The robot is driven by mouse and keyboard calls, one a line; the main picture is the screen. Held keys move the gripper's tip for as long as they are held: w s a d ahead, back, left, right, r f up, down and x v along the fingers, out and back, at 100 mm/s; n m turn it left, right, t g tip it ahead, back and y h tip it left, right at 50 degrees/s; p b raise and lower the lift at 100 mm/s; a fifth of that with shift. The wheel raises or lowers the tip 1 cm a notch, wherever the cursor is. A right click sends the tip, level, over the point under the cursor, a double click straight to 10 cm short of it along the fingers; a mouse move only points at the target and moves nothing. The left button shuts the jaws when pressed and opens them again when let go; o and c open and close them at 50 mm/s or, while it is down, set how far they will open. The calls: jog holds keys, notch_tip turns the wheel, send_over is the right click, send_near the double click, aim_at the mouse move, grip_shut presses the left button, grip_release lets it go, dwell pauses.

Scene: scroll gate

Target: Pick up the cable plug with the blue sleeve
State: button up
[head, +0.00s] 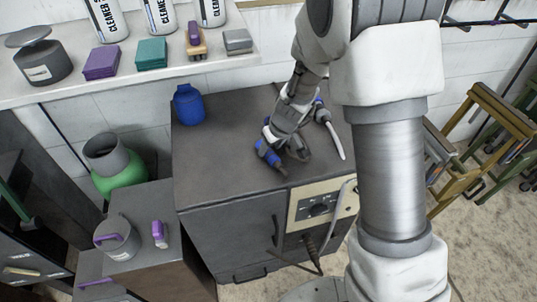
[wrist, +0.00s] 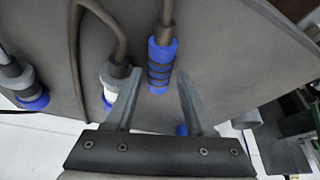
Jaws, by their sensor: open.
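The cable plug with the blue sleeve (wrist: 161,66) has dark bands around the blue and a dark cable. In the wrist view it lies between the fingertips of my open gripper (wrist: 160,78), with a gap visible on either side. In the head view a blue plug (head: 266,153) shows on the dark cabinet top beside my gripper (head: 285,150), which partly hides this area. A second plug, with a white body (wrist: 111,77) and some blue, lies just left of the left finger. A third plug, grey with a blue end (wrist: 32,101), is further left.
The dark cabinet (head: 225,165) has a control panel (head: 318,208) on its front. A white cable end (head: 335,138) lies to the right of my gripper. A shelf (head: 190,76) with cleaners and sponges is behind.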

jog(key=shift+x, duration=1.3)
grip_shut()
dwell(0.4)
